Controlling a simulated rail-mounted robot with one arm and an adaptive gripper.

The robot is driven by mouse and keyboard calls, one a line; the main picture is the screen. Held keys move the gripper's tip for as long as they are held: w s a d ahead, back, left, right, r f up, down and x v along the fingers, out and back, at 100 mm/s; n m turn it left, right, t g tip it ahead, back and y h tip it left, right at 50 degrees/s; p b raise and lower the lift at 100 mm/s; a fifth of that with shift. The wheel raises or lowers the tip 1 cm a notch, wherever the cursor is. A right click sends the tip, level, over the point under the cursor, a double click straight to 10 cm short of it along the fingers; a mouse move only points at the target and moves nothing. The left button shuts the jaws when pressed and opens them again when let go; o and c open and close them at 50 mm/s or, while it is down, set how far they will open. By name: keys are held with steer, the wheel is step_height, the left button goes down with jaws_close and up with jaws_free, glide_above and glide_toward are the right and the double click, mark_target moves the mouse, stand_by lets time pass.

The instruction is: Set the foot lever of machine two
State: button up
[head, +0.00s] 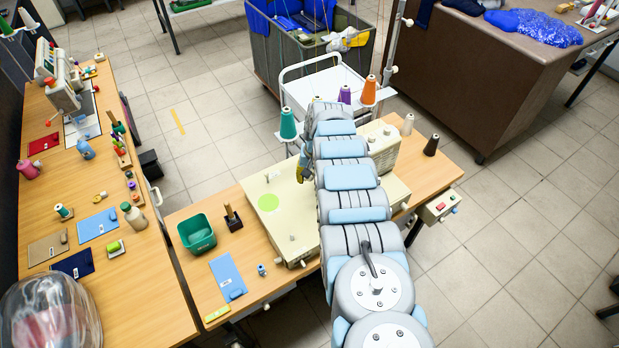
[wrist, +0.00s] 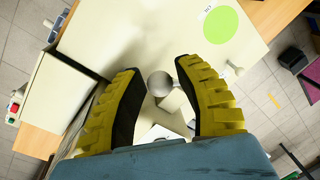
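A cream sewing machine (head: 262,215) with a green round sticker (head: 268,203) stands on the middle wooden table; my arm covers much of it. In the head view my gripper shows only as a small yellow piece at the arm's left edge. In the wrist view my gripper (wrist: 159,68) is open, its two yellow, dark-padded fingers wide apart. A grey ball knob (wrist: 160,84) lies between the fingers, with a gap on each side. I cannot tell whether this knob belongs to the foot lever. The machine's cream surface (wrist: 130,35) and green sticker (wrist: 222,24) lie beyond it.
Thread cones stand around the machine, including a teal one (head: 288,124) and an orange one (head: 369,91). A green bin (head: 197,233) and blue card (head: 228,278) lie left of it. A red-and-green button box (head: 438,207) hangs at the right edge.

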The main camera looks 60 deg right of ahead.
jaws_close()
